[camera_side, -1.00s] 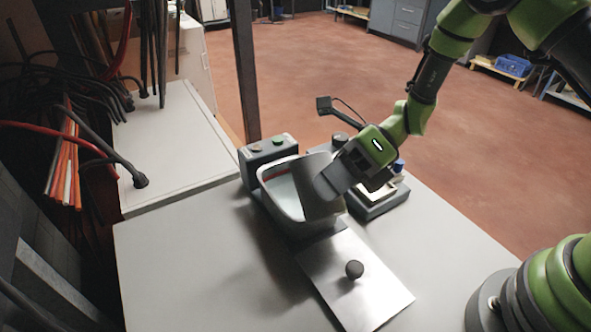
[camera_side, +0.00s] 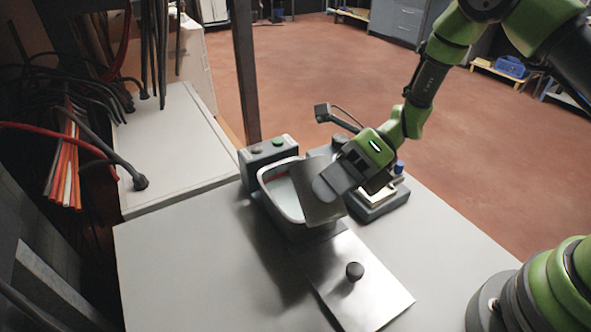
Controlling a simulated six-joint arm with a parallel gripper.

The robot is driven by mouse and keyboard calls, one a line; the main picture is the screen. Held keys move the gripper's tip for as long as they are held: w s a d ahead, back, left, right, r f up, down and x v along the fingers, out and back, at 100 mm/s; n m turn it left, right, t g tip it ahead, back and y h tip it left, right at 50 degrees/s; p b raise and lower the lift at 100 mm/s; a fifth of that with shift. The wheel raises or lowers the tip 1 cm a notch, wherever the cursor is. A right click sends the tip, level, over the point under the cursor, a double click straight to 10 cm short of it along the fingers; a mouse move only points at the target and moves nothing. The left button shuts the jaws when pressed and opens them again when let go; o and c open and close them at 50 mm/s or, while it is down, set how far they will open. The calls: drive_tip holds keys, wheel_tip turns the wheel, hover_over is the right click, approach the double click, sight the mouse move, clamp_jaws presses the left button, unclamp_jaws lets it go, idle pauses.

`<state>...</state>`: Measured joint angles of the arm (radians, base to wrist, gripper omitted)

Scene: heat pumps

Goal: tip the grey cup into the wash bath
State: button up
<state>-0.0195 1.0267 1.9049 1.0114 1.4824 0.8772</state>
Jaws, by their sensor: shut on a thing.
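The wash bath (camera_side: 266,207) is a pale open basin with a grey rim at the middle of the table. My gripper (camera_side: 332,184) is above the bath's right side, shut on the grey cup (camera_side: 317,196). The cup is strongly tilted, with its mouth towards the left over the bath's opening. The cup hides the right part of the bath. The inside of the cup cannot be seen, and I cannot tell whether anything is pouring out.
A metal plate with a dark round knob (camera_side: 355,271) lies in front of the bath. A control box with buttons (camera_side: 262,157) stands behind it. A dark device with a blue knob (camera_side: 383,205) stands to the right. The table's left front (camera_side: 180,270) is clear.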

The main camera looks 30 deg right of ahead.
drive_tip(key=shift+f+m+g, duration=0.25)
drive_tip(key=shift+m+g, duration=0.05)
idle(0.9)
drive_tip(key=shift+r, duration=0.1)
idle(0.4)
drive_tip(key=shift+r+n+t, duration=0.6)
drive_tip(key=shift+r+n, duration=0.05)
drive_tip(key=shift+n, duration=0.25)
drive_tip(key=shift+s+f+n+t+h, duration=0.1)
drive_tip(key=shift+f+n+t+h, duration=0.2)
drive_tip(key=shift+n, duration=0.2)
